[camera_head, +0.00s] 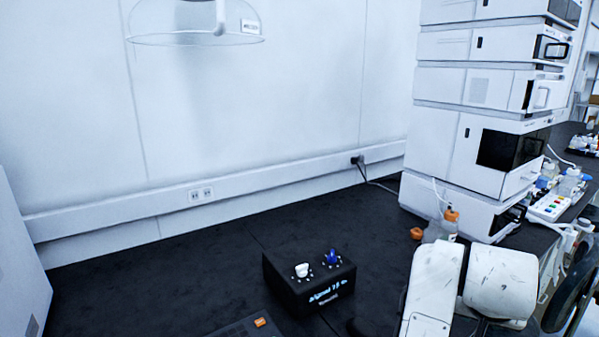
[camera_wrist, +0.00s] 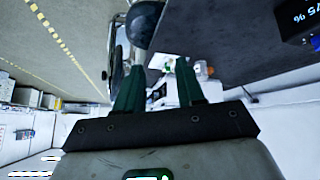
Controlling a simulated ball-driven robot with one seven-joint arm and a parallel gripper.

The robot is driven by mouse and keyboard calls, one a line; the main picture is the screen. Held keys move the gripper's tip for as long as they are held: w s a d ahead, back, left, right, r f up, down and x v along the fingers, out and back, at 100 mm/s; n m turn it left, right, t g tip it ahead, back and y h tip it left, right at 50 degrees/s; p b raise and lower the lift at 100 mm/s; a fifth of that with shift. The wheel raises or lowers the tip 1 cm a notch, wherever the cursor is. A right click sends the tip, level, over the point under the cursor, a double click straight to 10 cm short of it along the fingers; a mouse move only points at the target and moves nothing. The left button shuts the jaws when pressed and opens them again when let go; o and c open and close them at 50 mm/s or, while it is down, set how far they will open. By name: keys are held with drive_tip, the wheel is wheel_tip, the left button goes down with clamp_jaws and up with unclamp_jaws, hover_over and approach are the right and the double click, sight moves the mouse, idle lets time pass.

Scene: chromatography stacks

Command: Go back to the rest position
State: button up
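My gripper (camera_wrist: 161,78) shows in the wrist view with its two dark green fingers apart and nothing between them. The wrist view looks past the bench edge, with the floor on its left side. In the head view, white worn links of my arm stand at the lower right, in front of the bench; the gripper itself is not visible there.
A black box with a lit display (camera_head: 310,283) and white and blue knobs stands on the dark bench (camera_head: 130,290). A tall white instrument stack (camera_head: 450,145) stands at right, with an orange-capped bottle (camera_head: 449,222) by its base. The bench's left-middle is clear.

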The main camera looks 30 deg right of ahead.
drive_tip(key=s+a+f+n+t+y, duration=0.1)
drive_tip(key=a+f+n, duration=0.3)
drive_tip(key=f, duration=0.3)
drive_tip(key=a+f+n+y, duration=0.1)
drive_tip(key=a+f+n, duration=0.3)
drive_tip(key=f, duration=0.3)
drive_tip(key=s+a+f+n+g+y, duration=0.2)
drive_tip(key=s+a+f+n+y, duration=0.1)
drive_tip(key=s+a+f, duration=0.7)
drive_tip(key=a+f+y, duration=0.1)
drive_tip(key=a+f, duration=0.1)
drive_tip(key=a, duration=0.1)
drive_tip(key=shift+s+a+n+y, duration=0.15)
drive_tip(key=shift+a+n+y, duration=0.05)
drive_tip(key=shift+n+y, duration=0.2)
